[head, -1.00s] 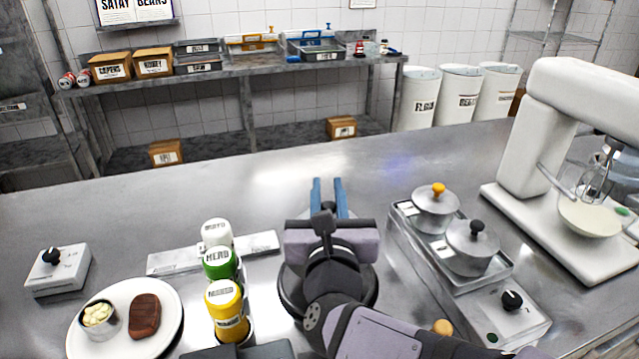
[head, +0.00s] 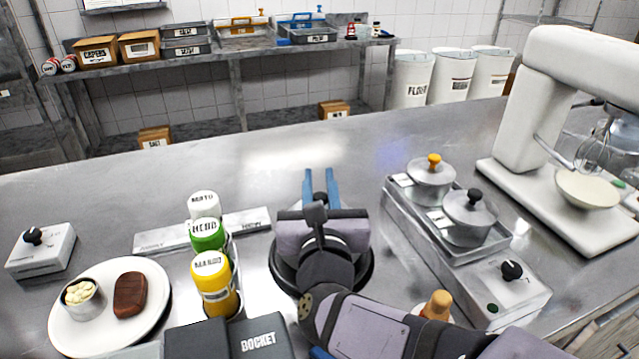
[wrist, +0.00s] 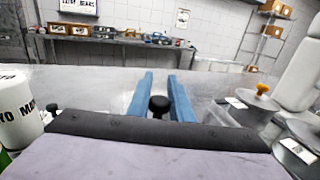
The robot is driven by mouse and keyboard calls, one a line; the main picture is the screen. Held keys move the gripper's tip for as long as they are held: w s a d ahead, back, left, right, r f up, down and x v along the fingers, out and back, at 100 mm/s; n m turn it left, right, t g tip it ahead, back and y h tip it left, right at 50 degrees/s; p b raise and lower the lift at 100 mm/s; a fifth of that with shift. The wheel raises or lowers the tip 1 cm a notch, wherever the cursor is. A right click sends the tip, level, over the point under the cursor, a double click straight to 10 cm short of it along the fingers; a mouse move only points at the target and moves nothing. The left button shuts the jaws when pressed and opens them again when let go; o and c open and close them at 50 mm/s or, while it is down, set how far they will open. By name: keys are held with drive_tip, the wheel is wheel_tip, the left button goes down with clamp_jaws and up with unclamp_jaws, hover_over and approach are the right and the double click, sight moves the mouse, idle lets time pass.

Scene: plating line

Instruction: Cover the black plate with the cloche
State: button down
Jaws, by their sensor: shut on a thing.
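My gripper (head: 321,187) is in the middle of the head view, its two blue fingers pointing away over the steel counter. In the wrist view the fingers (wrist: 160,95) stand on either side of a round black knob (wrist: 158,105), which I take to be the cloche's, and are shut on it. The cloche's dome is hidden behind my gripper's palm. A dark round rim, which looks like the black plate (head: 368,272), shows below and around my gripper in the head view. I cannot tell whether the cloche touches the plate.
Sauce bottles (head: 212,285) stand close on the left, by a white plate (head: 75,335) with a steak and a small cup. Two lidded pots (head: 468,220) sit on a tray at the right, near a mixer (head: 550,130). The counter beyond my fingers is clear.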

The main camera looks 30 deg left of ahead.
drive_tip(key=shift+f+b, duration=1)
drive_tip(key=shift+b, duration=0.1)
drive_tip(key=shift+f+b, duration=0.3)
drive_tip(key=shift+b, duration=1)
idle(0.9)
idle(0.4)
drive_tip(key=c, duration=1)
unclamp_jaws()
drive_tip(key=shift+r, duration=0.1)
drive_tip(key=shift+r+p, duration=1.8)
drive_tip(key=shift+r, duration=1.6)
